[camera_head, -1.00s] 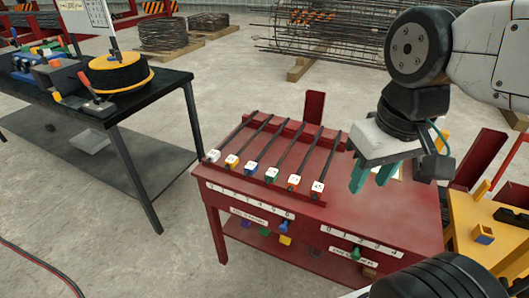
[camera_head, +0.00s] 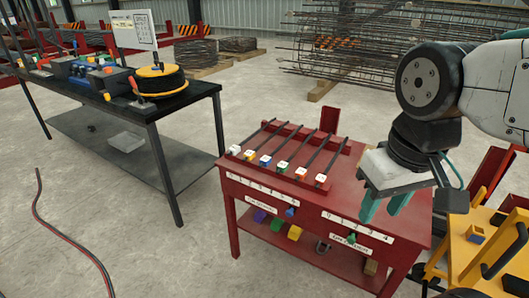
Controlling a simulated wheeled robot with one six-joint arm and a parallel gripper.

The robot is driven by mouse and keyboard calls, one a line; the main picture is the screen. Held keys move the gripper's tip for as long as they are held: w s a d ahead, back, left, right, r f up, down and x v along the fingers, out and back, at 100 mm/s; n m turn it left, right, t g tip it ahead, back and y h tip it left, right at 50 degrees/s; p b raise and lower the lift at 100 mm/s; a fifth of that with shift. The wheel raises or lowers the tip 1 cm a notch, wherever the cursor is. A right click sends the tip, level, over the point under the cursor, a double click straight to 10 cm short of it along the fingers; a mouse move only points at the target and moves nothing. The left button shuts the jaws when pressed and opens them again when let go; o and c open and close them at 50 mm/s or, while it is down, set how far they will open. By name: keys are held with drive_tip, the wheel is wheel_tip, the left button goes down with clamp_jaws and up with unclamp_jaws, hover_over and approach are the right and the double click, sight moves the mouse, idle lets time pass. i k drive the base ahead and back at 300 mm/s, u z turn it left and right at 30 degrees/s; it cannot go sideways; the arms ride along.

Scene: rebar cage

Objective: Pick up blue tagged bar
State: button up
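Several dark bars with coloured end tags lie side by side on the red table (camera_head: 390,225). The blue tagged bar (camera_head: 277,144) is third from the left, with its blue and white tag (camera_head: 265,160) at the near end. Yellow and green tagged bars lie on either side of it. My gripper (camera_head: 384,207) has teal fingers spread apart with nothing between them. It hangs above the right part of the red table, to the right of all the bars and apart from them.
A black table (camera_head: 195,92) with a yellow-rimmed reel (camera_head: 160,82) stands at the left. A yellow cart (camera_head: 470,248) stands at the right. A hose (camera_head: 68,233) lies on the floor at left. Open floor lies in front of the black table.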

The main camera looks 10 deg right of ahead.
sight(266, 160)
drive_tip(key=u, duration=0.45)
drive_tip(key=i, duration=1.15)
